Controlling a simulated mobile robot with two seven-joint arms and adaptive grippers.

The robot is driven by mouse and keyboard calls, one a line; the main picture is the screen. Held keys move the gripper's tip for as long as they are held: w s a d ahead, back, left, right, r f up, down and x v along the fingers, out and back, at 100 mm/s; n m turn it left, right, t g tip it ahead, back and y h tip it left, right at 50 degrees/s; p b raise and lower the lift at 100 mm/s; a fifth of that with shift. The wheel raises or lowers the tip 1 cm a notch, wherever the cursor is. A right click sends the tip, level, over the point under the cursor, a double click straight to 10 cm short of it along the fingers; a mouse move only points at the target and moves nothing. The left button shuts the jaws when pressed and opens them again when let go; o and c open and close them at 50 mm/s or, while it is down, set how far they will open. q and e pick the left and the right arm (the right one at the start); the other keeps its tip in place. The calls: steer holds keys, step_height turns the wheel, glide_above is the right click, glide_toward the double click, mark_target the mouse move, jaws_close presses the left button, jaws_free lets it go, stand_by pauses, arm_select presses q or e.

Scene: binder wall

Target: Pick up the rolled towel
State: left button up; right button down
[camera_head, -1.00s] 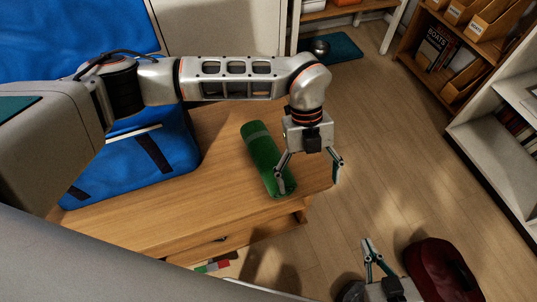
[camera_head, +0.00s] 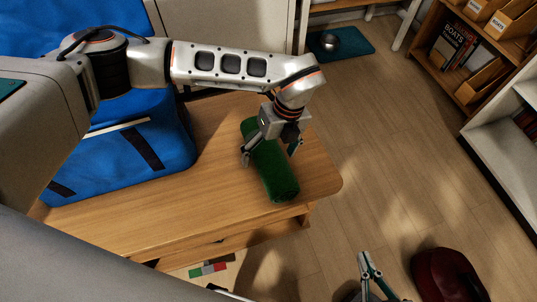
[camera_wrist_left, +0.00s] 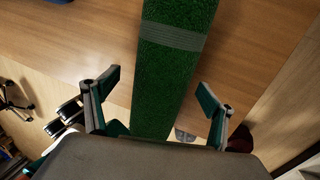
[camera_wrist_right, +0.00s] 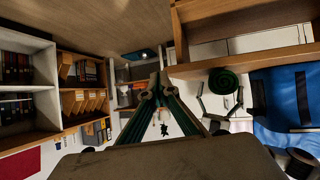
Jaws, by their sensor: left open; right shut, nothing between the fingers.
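The rolled towel (camera_head: 272,172) is dark green and lies on the wooden table near its right end. In the left wrist view the towel (camera_wrist_left: 168,65), with a grey band across it, runs between the open fingers. My left gripper (camera_head: 270,155) is open above the towel, one finger on each side of it. I cannot tell whether the fingers touch it. My right gripper (camera_head: 368,268) is low at the bottom of the head view, shut and empty, apart from the table. The right wrist view shows the towel's rolled end (camera_wrist_right: 223,81) beside my left gripper's fingers.
A blue bag (camera_head: 120,150) lies on the left of the wooden table (camera_head: 215,190). A dark red object (camera_head: 447,275) is on the floor at the lower right. Shelves with books and files (camera_head: 462,50) stand at the upper right. A metal bowl (camera_head: 329,41) sits on a teal mat (camera_head: 350,44).

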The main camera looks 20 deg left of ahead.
arm_select(q)
steer(key=shift+x, duration=0.9)
steer(key=shift+w+r, duration=0.1)
steer(key=shift+r, duration=0.1)
steer(key=shift+c, duration=0.4)
steer(key=c, duration=1.3)
steer(key=shift+c, duration=0.2)
